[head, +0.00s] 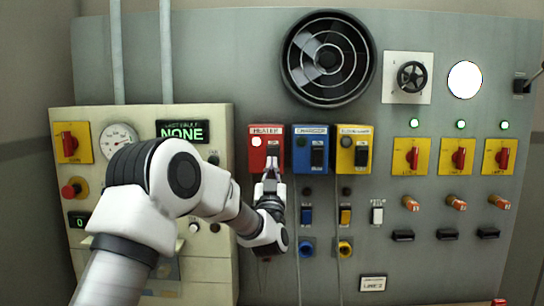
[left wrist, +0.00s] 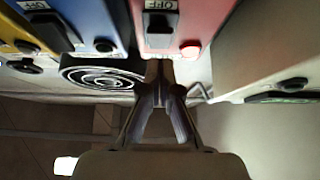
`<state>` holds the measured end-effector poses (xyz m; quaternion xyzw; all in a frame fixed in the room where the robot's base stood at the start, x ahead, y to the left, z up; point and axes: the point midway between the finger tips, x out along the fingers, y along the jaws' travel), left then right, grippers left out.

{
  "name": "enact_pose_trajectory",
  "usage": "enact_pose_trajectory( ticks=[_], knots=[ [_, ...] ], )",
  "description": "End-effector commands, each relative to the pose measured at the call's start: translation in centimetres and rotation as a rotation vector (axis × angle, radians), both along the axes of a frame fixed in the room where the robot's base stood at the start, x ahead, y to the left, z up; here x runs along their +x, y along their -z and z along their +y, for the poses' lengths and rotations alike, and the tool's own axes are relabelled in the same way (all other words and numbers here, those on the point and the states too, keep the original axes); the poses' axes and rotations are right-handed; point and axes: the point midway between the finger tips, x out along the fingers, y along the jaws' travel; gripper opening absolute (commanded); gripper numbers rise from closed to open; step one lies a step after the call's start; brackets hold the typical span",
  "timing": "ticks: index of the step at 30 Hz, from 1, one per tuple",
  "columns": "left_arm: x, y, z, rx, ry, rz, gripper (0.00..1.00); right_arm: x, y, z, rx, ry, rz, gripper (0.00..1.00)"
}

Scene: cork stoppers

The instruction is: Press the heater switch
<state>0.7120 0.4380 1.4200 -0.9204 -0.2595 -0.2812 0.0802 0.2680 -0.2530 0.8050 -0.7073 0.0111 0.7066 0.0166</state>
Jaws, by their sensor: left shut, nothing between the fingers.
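The red heater box (head: 252,161), labelled HEATER, is mounted on the grey panel. Its black switch (head: 273,142) sits on the right of its face, beside a pale round lamp (head: 256,142). My left gripper (head: 271,163) is shut and empty, fingertips pointing up at the lower part of the heater box, just below the switch. The fingertips (left wrist: 160,72) also show in the left wrist view. I cannot tell whether they touch the box. My right gripper is out of view.
A blue charger box (head: 299,163) and a yellow box (head: 344,163) stand close to the right of the heater box. A cream cabinet (head: 210,260) is on the left. A round black fan (head: 328,58) is above. Small switches and cables hang below.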

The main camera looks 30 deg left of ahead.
Motion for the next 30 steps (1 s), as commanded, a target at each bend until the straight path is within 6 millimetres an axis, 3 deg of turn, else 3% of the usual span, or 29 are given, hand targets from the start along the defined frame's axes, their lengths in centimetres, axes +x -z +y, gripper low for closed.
enact_pose_trajectory(
  ticks=[1,5,15,20,24,25,30],
  knots=[
    [0.6,-0.3,0.4,0.000,-0.001,0.000,0.00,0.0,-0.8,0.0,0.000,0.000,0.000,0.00],
    [1.5,0.2,1.0,-0.001,0.000,-0.001,0.00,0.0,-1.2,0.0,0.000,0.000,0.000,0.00],
    [1.7,0.4,1.1,-0.001,0.000,-0.003,0.00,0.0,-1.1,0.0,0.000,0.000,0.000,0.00],
    [1.9,1.3,1.2,0.014,0.000,-0.028,0.00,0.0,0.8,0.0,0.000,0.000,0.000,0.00],
    [2.2,2.3,1.4,0.053,0.000,-0.091,0.00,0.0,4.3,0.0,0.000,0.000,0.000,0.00],
    [2.1,0.9,1.3,0.051,0.000,-0.087,0.00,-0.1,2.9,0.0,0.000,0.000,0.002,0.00],
    [2.1,0.8,1.3,0.049,0.001,-0.084,0.00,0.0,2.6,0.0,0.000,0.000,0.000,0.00]
  ],
)
